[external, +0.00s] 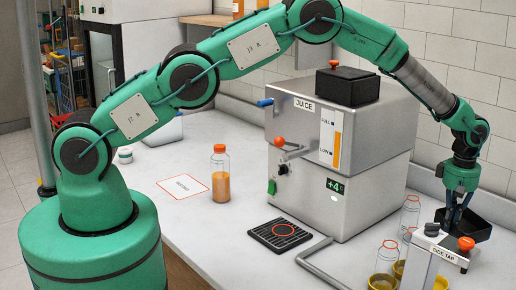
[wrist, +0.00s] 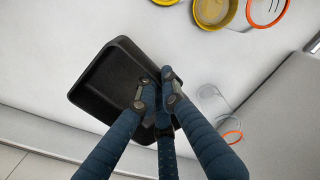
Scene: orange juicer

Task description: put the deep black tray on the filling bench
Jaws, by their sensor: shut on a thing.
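The deep black tray (external: 476,229) is at the right end of the white bench (external: 235,245), behind the side tap. My gripper (external: 455,215) points down at it and is shut on its near wall. In the wrist view the fingers (wrist: 158,88) pinch the tray's rim, and the tray (wrist: 105,88) looks empty and turned at an angle. Pale bench surface shows around the tray in the wrist view. I cannot tell whether the tray's base touches the bench or hangs just above it.
The side tap (external: 437,245), clear bottles (external: 409,214) and yellow cups (external: 383,282) crowd the tray's near side. The juice machine (external: 345,150) stands to its left. An orange-capped juice bottle (external: 220,180) and a black drip grate (external: 279,234) are farther left, with open bench between.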

